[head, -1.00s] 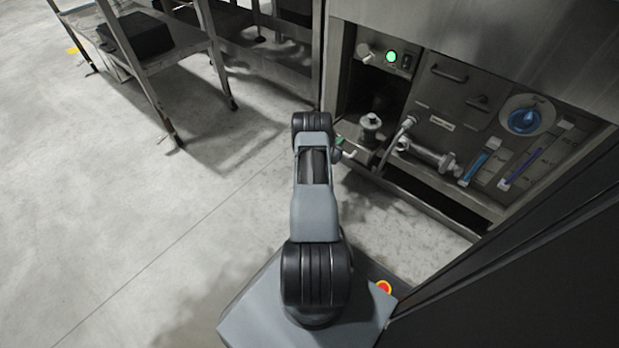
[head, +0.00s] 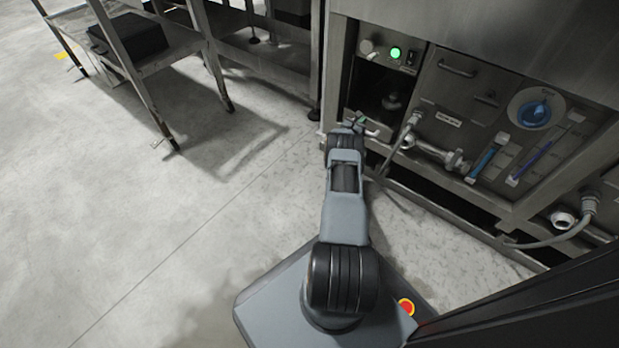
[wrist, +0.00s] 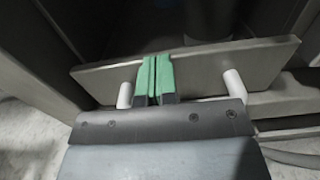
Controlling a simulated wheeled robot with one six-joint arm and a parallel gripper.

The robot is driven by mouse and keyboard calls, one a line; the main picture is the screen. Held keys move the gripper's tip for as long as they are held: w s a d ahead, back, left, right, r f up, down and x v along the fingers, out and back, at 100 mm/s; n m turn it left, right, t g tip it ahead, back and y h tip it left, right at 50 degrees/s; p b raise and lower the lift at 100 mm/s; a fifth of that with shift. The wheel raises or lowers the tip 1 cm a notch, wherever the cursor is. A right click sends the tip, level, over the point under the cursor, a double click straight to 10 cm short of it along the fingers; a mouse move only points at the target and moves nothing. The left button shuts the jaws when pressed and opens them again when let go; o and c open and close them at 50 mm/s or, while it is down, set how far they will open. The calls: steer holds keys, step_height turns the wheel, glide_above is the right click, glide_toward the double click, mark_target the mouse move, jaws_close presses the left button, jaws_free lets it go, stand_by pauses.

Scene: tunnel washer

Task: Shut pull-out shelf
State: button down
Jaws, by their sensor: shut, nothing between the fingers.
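The pull-out shelf shows in the wrist view as a flat grey front panel (wrist: 225,60), with two pale handle posts on its near side. My gripper (wrist: 154,75) is shut, its green fingertips together at the panel between the two posts. They look to be touching the panel. My gripper body hides whatever joins the posts. In the head view my gripper (head: 360,122) is at the low opening of the machine, below the green lamp. A metal fitting (head: 392,102) stands inside that opening. My arm hides much of the shelf there, so any remaining gap is unclear.
Right of the opening are a panel with a blue dial (head: 533,113), blue tube gauges (head: 487,160) and a pipe with a hose (head: 432,152). A metal table with a black crate (head: 130,36) stands at the left. The floor at left is clear.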

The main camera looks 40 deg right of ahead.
steer(key=shift+d+r, duration=0.35)
steer(key=shift+r, duration=0.05)
steer(key=p+v, duration=0.8)
steer(key=v, duration=0.7)
step_height(320, 180, up, 22)
steer(key=w+a+m+g+y+p, duration=0.1)
steer(key=w+a+m+g+p, duration=0.15)
steer(key=m+g+p, duration=0.5)
steer(key=s+a+r+m+y+p, duration=0.2)
steer(key=a+r+p, duration=0.2)
steer(key=r, duration=0.5)
steer(key=s+a+r+m+y+p, duration=0.1)
steer(key=a+r+m+y+p, duration=0.25)
steer(key=r, duration=0.55)
steer(key=s+a+r+m+t+y+p, duration=0.2)
steer(key=s+a+r+p, duration=0.3)
steer(key=a+r, duration=0.5)
steer(key=s+a+r+m+t+y+p, duration=0.2)
steer(key=s+a+r+y+p, duration=0.3)
steer(key=a+r+p, duration=0.3)
steer(key=s+a+r+m+t+y+p, duration=0.3)
steer(key=s+a+r+p, duration=0.3)
steer(key=a+r, duration=0.6)
steer(key=a+y, duration=0.1)
steer(key=a, duration=0.2)
steer(key=shift+s, duration=0.25)
